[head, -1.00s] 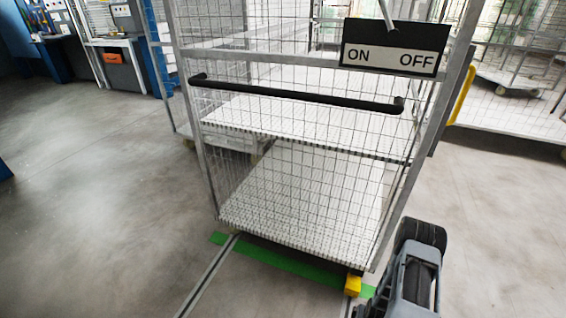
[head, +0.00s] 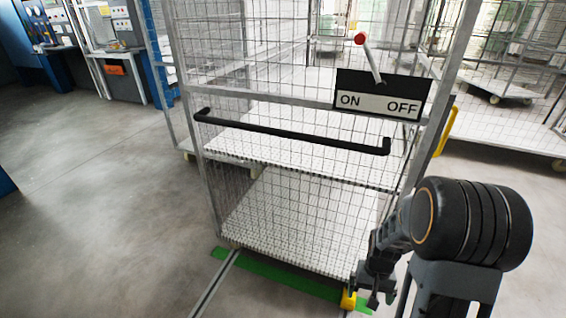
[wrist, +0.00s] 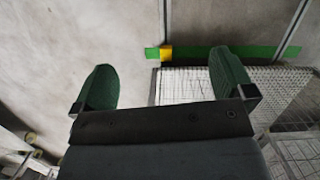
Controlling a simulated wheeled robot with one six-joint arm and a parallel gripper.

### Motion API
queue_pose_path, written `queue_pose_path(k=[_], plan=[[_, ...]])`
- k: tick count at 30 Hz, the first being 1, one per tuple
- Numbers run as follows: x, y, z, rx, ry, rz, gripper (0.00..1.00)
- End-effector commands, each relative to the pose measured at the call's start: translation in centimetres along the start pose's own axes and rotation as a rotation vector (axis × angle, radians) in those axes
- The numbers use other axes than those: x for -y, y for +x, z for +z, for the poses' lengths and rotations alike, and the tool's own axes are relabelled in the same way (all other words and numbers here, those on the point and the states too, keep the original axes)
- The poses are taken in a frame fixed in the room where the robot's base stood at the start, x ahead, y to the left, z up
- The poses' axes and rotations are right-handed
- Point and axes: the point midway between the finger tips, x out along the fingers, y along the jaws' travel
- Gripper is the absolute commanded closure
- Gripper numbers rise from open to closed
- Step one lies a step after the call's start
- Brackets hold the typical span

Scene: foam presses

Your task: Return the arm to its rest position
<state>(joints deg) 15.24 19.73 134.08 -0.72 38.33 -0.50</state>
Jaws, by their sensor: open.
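My arm (head: 470,225) is folded at the lower right of the head view, in front of the cage cart's right corner. My gripper (head: 372,298) hangs low there, small and partly hidden behind the arm. In the wrist view my gripper (wrist: 163,78) shows two green fingers spread wide apart with nothing between them. The floor and the cart's lower edge lie beyond the fingers.
A wire-mesh cage cart (head: 290,225) with a black handle (head: 290,133) stands ahead. A red-knobbed lever (head: 369,58) above the ON/OFF sign (head: 378,98) leans towards ON. A green floor strip (head: 270,273) and yellow block (head: 348,298) lie below. Floor is clear at left.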

Motion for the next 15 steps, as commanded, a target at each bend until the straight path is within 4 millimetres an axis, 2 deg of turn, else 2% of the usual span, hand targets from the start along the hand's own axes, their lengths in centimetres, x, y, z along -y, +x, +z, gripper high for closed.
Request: queue_pose_path(k=[1, 6, 12, 15], plan=[[0.7, -5.0, 1.4, -0.03, -0.021, 0.004, 0.0], [2.8, -15.3, 5.6, -0.123, -0.09, 0.01, 0.0], [4.6, -24.6, 9.4, -0.301, -0.167, 0.003, 0.0], [5.3, -28.1, 10.6, -0.395, -0.2, -0.005, 0.0]])
